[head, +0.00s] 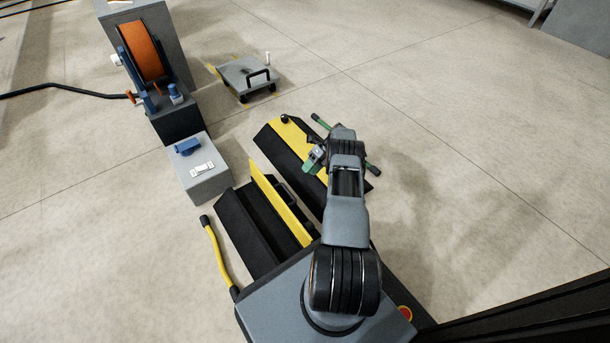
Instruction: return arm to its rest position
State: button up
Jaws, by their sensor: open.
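My arm rises from its grey mount at the bottom of the head view and reaches away over a black and yellow block. My gripper (316,157) is at the far end of the arm, partly hidden by the wrist, and is open. It is close to a green bar with dark ends (322,123) that passes behind my wrist. I cannot tell whether the gripper touches the bar. Nothing is clearly held in the jaws.
The black and yellow block (285,150) lies under my arm. A yellow plate (279,203) stands left of the arm. A grey box (203,180) with blue and white parts, an orange reel (142,50) and a wheeled grey cart (247,78) stand farther off. Floor at right is clear.

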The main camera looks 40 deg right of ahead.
jog(key=shift+d+r, duration=0.15)
jog(key=shift+d, duration=0.05)
dwell(0.5)
jog(key=w+a+r+n+h+p, duration=0.15)
jog(key=a+r+n+p, duration=0.45)
jog(key=r, duration=1)
jog(key=a+r+n+h+p, duration=0.25)
jog(key=r+n+p, duration=0.35)
jog(key=r, duration=0.9)
jog(key=a+r+n+h+p, duration=0.2)
jog(key=a+r+n+p, duration=0.45)
jog(key=r, duration=0.95)
jog(key=s+a+r+n+h+p, duration=0.1)
jog(key=s+a+r+n+p, duration=0.25)
jog(key=r+p, duration=0.4)
jog(key=s+a+r+n+h+p, duration=0.1)
jog(key=s+a+r+n+p, duration=0.3)
jog(key=r, duration=0.7)
jog(key=s+a+r+n+t+h+p, duration=0.2)
jog(key=s+a+r+n+t+p, duration=0.1)
jog(key=s+r+n+p, duration=0.7)
jog(key=s+a+r+p, duration=0.1)
jog(key=s, duration=0.3)
jog(key=shift+s+a+t, duration=0.15)
jog(key=shift+t, duration=0.15)
